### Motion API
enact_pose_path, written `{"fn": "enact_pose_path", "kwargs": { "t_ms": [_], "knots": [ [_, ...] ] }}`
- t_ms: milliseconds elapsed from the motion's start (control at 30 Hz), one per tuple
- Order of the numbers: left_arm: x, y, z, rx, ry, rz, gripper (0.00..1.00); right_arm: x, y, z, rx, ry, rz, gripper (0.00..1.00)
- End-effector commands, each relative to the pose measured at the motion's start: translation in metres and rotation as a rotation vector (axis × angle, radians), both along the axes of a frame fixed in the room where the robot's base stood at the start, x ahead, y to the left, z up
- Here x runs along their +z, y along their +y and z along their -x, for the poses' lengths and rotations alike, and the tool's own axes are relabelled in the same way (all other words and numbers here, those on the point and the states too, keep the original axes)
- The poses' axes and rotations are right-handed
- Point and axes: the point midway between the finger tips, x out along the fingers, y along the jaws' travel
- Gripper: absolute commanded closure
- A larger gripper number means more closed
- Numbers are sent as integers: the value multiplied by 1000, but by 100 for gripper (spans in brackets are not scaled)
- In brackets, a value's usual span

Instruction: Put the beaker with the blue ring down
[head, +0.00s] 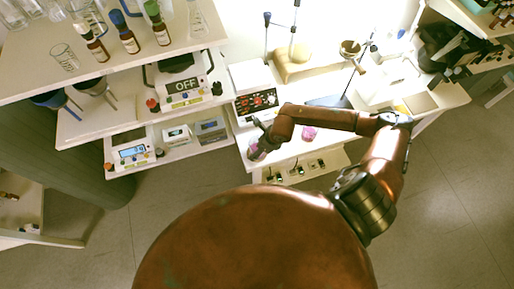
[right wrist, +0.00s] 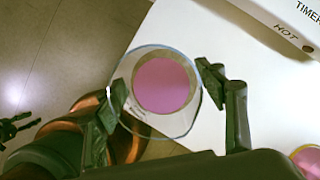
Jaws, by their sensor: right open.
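A clear beaker (right wrist: 165,86) with pink liquid and a bluish rim shows in the right wrist view. It also shows in the head view (head: 257,152) at the front left corner of the white table (head: 285,150). My right gripper (right wrist: 166,90) is open, with one finger on each side of the beaker. I cannot tell whether a finger still touches the glass. The beaker looks upright; its contact with the table is hidden. A dark fingered shape at the left edge of the right wrist view may be my left gripper (right wrist: 16,128); its opening is unclear.
A second pink-filled beaker (head: 309,133) stands to the right; a yellow ring shows around it in the wrist view (right wrist: 308,160). A hot plate with a dark panel (head: 257,104) stands behind my gripper. Shelves with brown bottles (head: 129,41) and scales (head: 133,152) are left.

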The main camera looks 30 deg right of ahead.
Motion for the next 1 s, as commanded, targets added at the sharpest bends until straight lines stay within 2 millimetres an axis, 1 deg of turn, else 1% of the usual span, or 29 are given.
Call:
{"fn": "enact_pose_path", "kwargs": {
  "t_ms": [167, 267, 500, 600, 700, 833, 1000],
  "knots": [
    [1, 0, 0, 0, 0, 0, 60, 11, -3, 3, 0, -1, 2, 36],
    [2, 0, 0, 0, 0, 0, 60, 27, -7, 9, 2, -2, 3, 36],
    [3, 0, 0, 0, 0, 0, 60, 74, -17, 25, 2, -1, 4, 36],
    [3, 0, 0, 0, 0, 0, 60, 90, -20, 31, 2, -2, 3, 36],
    [3, 0, 0, -1, 0, 0, 60, 102, -23, 35, 1, -1, 1, 36],
    [3, 0, 0, -1, 0, 0, 60, 110, -24, 38, 1, -1, 1, 36],
    [3, 0, 0, -1, 0, 1, 60, 113, -24, 39, 0, 0, -1, 36]
  ]
}}
